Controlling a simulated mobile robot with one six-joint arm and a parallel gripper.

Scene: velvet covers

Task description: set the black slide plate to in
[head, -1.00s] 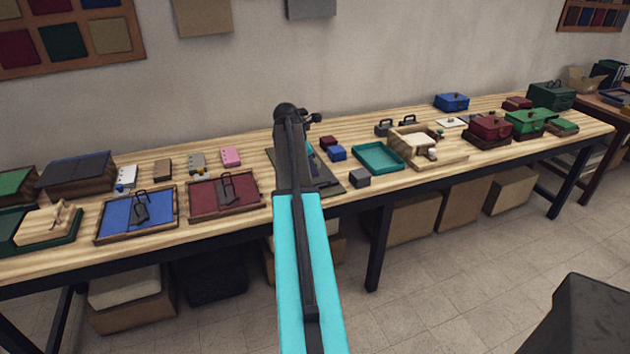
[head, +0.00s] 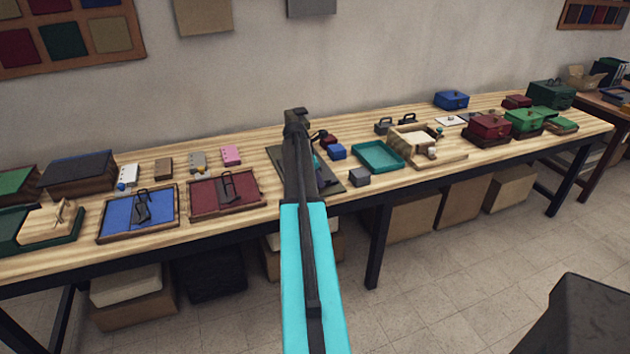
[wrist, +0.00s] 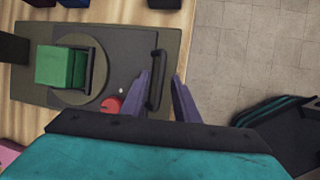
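In the wrist view a dark flat plate (wrist: 120,35) bears a black bar handle (wrist: 156,82) at its right end; I take this as the black slide plate, though how far it is slid is unclear. An olive round disc (wrist: 62,97), a green block (wrist: 53,66) in a dark bracket and a red knob (wrist: 110,106) sit on it. My gripper (wrist: 160,76) is open. Its two purple fingers appear on either side of the handle, the left one closer; contact cannot be told. In the head view my arm covers much of the plate (head: 331,184).
On the bench, blue (head: 115,217) and maroon (head: 205,196) trays with dark handled pieces lie left of the plate. A grey block (head: 359,177), a small blue box (head: 337,152) and a teal tray (head: 378,145) stand to its right. Floor shows beyond the bench's front edge.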

